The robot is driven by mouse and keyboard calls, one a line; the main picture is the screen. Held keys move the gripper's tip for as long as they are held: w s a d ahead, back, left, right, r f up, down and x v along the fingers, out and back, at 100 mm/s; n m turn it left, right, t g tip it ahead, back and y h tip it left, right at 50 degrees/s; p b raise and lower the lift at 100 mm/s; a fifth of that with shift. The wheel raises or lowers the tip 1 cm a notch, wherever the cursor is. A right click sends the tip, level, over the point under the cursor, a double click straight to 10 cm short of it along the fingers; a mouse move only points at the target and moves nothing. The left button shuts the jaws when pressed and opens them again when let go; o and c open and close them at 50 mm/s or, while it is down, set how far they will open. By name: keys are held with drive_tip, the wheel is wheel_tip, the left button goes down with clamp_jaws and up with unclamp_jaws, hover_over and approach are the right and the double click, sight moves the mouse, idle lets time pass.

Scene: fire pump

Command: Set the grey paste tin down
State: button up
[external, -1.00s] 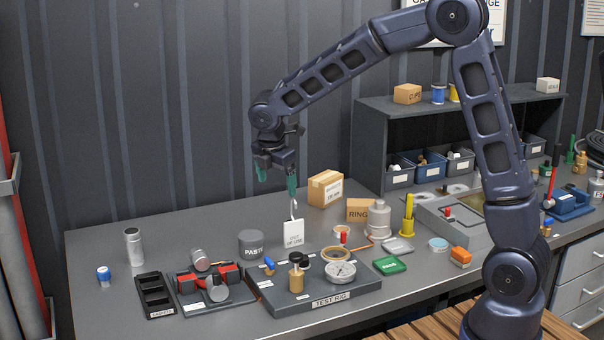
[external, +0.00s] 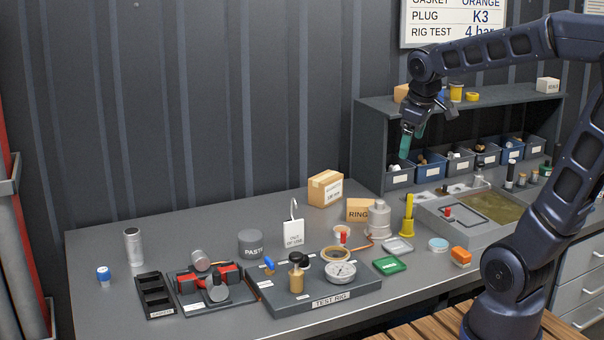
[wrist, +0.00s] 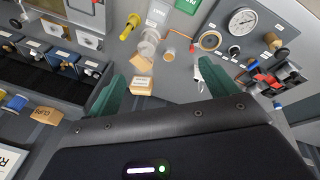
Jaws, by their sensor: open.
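The grey paste tin (external: 251,244) stands upright on the grey bench (external: 160,240), behind the test rig and left of the white out-of-use tag. I cannot make the tin out in the wrist view. My gripper (external: 411,144) is high up in front of the shelf unit, far to the right of the tin. Its teal fingers are apart with nothing between them; they also show in the wrist view (wrist: 158,88).
The white tag (external: 293,233), cardboard boxes (external: 325,188) and a yellow plunger (external: 408,222) stand behind. The shelf (external: 371,150) holds bins. Bare bench lies left of the tin.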

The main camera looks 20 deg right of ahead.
drive_tip(key=s+d+m, duration=0.2)
drive_tip(key=s+m, duration=0.1)
drive_tip(key=s, duration=0.2)
drive_tip(key=s+d+f+m+t, duration=0.1)
drive_tip(key=s+d+m, duration=0.2)
drive_tip(key=s, duration=0.3)
drive_tip(key=shift+d+f+m+y, duration=0.15)
drive_tip(key=shift+f+m+y, duration=0.15)
drive_tip(key=shift+m, duration=0.1)
